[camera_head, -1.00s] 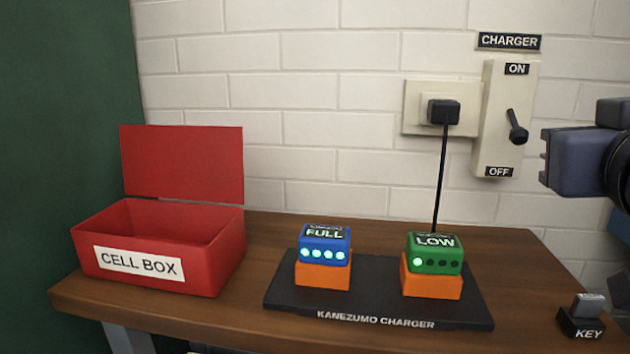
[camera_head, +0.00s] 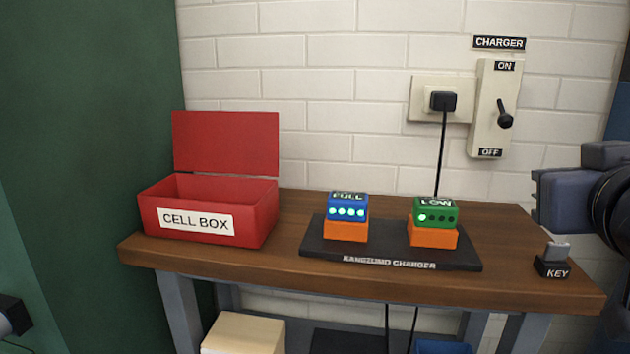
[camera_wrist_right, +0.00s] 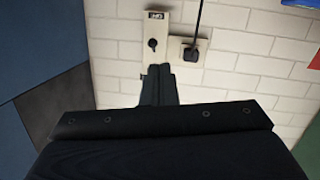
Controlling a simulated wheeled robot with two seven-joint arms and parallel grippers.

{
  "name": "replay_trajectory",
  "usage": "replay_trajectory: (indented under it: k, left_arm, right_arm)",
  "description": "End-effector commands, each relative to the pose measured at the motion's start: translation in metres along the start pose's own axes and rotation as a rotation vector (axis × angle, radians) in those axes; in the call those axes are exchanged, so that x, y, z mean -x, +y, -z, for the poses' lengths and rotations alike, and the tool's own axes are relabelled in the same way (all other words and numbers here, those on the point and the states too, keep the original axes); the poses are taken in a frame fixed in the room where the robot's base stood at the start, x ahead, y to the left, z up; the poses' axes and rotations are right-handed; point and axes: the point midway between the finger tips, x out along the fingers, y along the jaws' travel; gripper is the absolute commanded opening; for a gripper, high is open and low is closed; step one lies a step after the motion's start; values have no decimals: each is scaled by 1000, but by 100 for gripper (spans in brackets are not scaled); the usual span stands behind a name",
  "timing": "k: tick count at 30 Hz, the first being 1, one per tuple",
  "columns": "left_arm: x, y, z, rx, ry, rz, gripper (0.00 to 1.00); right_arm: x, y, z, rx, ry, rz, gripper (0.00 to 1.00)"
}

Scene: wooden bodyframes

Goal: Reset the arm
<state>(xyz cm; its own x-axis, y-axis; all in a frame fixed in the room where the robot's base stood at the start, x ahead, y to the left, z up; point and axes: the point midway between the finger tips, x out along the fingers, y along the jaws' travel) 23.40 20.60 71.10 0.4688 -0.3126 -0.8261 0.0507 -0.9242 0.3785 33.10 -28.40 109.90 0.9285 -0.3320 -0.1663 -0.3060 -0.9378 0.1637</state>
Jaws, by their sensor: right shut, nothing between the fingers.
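My right gripper (camera_head: 540,198) is at the right edge of the head view, beside the wall and above the key end of the bench. In the wrist view its fingers (camera_wrist_right: 158,85) are together and empty. It is apart from the charger switch (camera_head: 490,125), whose black lever (camera_head: 505,121) points down toward OFF. The switch also shows upside down in the wrist view (camera_wrist_right: 160,50). A dark part of my left arm (camera_head: 12,316) shows at the lower left edge; its fingers cannot be made out.
On the bench (camera_head: 230,262) are an open, empty-looking red cell box (camera_head: 262,222), the black charger (camera_head: 390,264) with a blue FULL cell (camera_head: 347,206) and a green LOW cell (camera_head: 437,212) on orange bases, and a key (camera_head: 556,250) in its block. A plug (camera_head: 443,101) is in the wall socket.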

Motion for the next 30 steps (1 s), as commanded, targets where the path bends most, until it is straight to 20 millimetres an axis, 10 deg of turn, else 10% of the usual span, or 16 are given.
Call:
replay_trajectory:
  k: [8, 15, 21, 30]
  left_arm:
    - [0, 0, 0, 0, 0, 0, 36]
    - [0, 0, 0, 0, 0, 0, 36]
    - [0, 0, 0, 0, 0, 0, 36]
    - [0, 0, 0, 0, 0, 0, 36]
  right_arm:
    - [-18, -13, -76, 20, -186, 71, 0]
    - [-22, -34, -192, -8, -460, 202, 0]
    - [1, -62, -295, -103, -701, 357, 0]
    - [51, -105, -388, -289, -929, 548, 0]
